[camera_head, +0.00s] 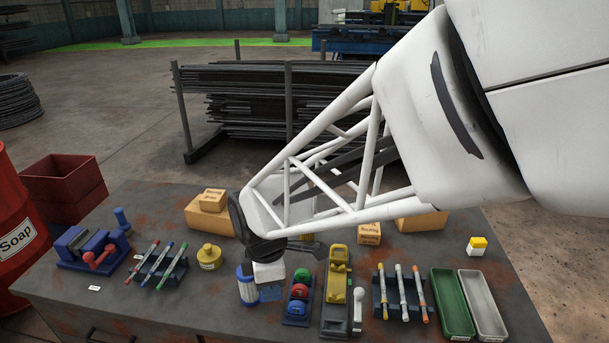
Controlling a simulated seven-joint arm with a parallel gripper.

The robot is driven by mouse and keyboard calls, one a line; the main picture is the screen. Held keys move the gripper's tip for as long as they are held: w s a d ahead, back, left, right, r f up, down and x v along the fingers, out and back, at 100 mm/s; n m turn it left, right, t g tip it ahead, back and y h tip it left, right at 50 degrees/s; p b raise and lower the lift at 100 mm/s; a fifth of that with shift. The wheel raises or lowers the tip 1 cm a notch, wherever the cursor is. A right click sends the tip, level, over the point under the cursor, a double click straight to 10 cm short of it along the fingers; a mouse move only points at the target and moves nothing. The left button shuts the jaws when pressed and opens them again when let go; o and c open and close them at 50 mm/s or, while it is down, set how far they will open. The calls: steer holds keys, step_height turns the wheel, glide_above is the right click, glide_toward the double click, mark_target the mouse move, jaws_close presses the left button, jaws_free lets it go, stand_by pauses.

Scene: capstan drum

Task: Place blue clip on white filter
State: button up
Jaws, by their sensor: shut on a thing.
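My gripper (269,284) points down just right of the filter, low over the table. It is shut on a small blue piece (270,294), which appears to be the blue clip. The fingers and wrist hide much of it. I cannot tell whether the piece touches the filter or the table.
A blue holder (297,321) with green, red and blue round pieces stands close on the right, beside a yellow device (337,288). Further right are a rack of pens (402,293) and green and grey trays (452,304). A yellow weight (209,257) stands left; bare table lies in front.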

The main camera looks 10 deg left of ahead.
steer(key=shift+s+d+f, duration=0.1)
steer(key=shift+s+d, duration=0.2)
steer(key=shift+s, duration=0.3)
steer(key=shift+s+d+f, duration=0.1)
steer(key=shift+s+d, duration=0.15)
steer(key=shift+s, duration=0.35)
glide_toward(249, 285)
steer(key=shift+w+a, duration=0.3)
steer(key=shift+w, duration=0.35)
steer(key=shift+w+a, duration=0.25)
steer(key=shift+w, duration=0.35)
steer(key=shift+f, duration=0.1)
steer(key=shift+f, duration=1.65)
steer(key=shift+f, duration=0.15)
steer(key=o, duration=0.9)
